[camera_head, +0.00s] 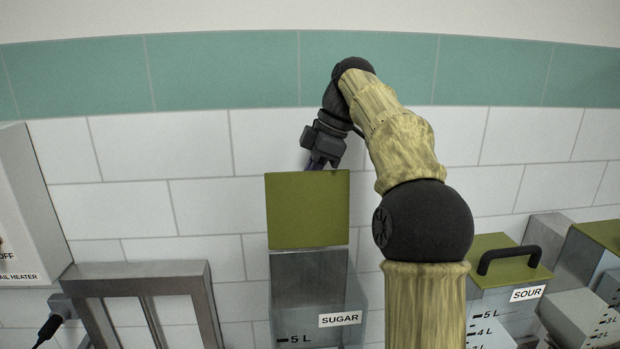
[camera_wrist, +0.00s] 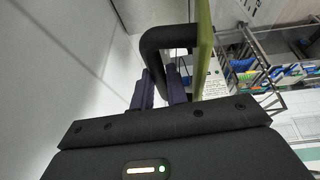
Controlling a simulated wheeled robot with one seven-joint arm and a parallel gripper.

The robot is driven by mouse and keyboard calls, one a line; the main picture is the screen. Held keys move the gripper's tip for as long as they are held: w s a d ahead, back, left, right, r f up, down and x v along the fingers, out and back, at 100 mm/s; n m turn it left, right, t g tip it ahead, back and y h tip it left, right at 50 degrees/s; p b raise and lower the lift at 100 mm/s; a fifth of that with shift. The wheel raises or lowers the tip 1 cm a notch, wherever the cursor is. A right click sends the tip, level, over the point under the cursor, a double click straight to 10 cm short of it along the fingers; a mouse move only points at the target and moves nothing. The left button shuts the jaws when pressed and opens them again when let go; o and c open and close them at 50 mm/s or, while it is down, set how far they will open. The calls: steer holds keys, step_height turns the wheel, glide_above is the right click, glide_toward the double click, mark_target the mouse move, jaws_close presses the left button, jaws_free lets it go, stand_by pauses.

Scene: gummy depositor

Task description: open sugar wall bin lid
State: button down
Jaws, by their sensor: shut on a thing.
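The sugar wall bin (camera_head: 340,320) is a clear bin with a SUGAR label, low in the middle of the head view. Its olive-green lid (camera_head: 308,210) stands upright above the bin, so the bin is open. My gripper (camera_head: 318,165) is at the lid's top edge, its fingertips partly hidden behind the lid. In the wrist view, the lid (camera_wrist: 204,45) shows edge-on beside its black handle (camera_wrist: 165,36). My purple fingers (camera_wrist: 163,88) are shut on the handle; the exact contact is partly hidden.
The tiled wall (camera_head: 200,150) is close behind the lid. To the right stands the SOUR bin (camera_head: 490,315) with its lid down and a black handle on top. A metal frame (camera_head: 140,278) and a white heater box (camera_head: 25,220) are at the left.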

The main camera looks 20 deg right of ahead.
steer(key=c, duration=1.7)
jaws_free()
steer(key=shift+w, duration=0.15)
steer(key=o, duration=0.3)
steer(key=shift+w+d, duration=0.1)
steer(key=shift+w, duration=0.2)
steer(key=shift+w+f, duration=0.15)
steer(key=shift+w, duration=0.1)
steer(key=shift+s, duration=0.3)
steer(key=shift+w, duration=0.1)
